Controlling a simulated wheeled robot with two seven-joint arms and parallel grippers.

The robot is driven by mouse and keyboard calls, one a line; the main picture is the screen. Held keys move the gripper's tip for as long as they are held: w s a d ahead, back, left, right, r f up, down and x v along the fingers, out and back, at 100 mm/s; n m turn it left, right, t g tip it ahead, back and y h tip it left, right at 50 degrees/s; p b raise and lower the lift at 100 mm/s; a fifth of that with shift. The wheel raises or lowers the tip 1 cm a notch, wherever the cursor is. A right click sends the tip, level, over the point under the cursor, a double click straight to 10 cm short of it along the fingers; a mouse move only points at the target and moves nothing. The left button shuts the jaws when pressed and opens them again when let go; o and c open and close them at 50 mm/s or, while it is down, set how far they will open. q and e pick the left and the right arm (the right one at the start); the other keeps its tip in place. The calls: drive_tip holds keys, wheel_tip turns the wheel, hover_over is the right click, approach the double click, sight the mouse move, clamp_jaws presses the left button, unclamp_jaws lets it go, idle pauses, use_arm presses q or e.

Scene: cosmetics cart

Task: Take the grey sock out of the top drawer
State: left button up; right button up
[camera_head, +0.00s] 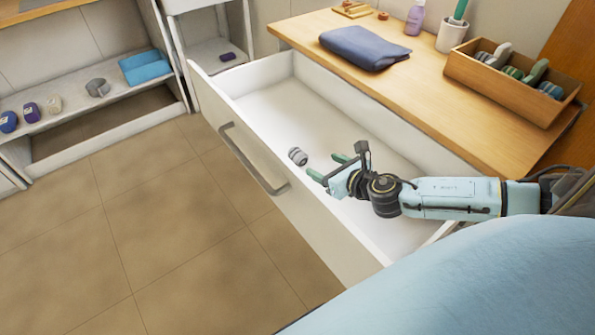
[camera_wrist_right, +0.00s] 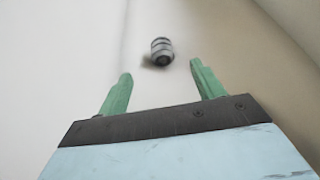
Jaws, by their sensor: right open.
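The grey sock (camera_head: 298,156) is a small rolled bundle with light and dark bands. It lies on the floor of the open white top drawer (camera_head: 283,109), near the drawer front. My right gripper (camera_head: 325,166) is inside the drawer area, just right of the sock, open with its green fingers apart. In the right wrist view the sock (camera_wrist_right: 162,51) shows ahead of the gap between the fingertips (camera_wrist_right: 160,70), apart from both. My left gripper is not in view.
The drawer front with its grey handle (camera_head: 252,160) stands on the left, and the rest of the drawer looks empty. The wooden top (camera_head: 420,90) holds a folded blue cloth (camera_head: 364,47) and a wooden box (camera_head: 513,85) of rolled items. Open shelves (camera_head: 75,95) stand at left.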

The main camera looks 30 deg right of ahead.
sight(303, 157)
drive_tip(key=shift+f+b, duration=0.4)
drive_tip(key=shift+f, duration=0.45)
drive_tip(key=b+x, duration=0.2)
drive_tip(key=x, duration=0.5)
drive_tip(key=shift+w, duration=0.2)
drive_tip(key=shift+b+x, duration=1)
drive_tip(key=shift+x, duration=1.55)
drive_tip(key=shift+w, duration=0.45)
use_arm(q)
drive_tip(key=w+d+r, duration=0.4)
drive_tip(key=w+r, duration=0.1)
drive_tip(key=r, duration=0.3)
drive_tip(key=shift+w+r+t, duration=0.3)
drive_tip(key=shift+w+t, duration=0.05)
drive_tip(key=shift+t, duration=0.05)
use_arm(e)
drive_tip(key=c, duration=1)
drive_tip(key=shift+r, duration=0.15)
drive_tip(key=shift+c, duration=0.2)
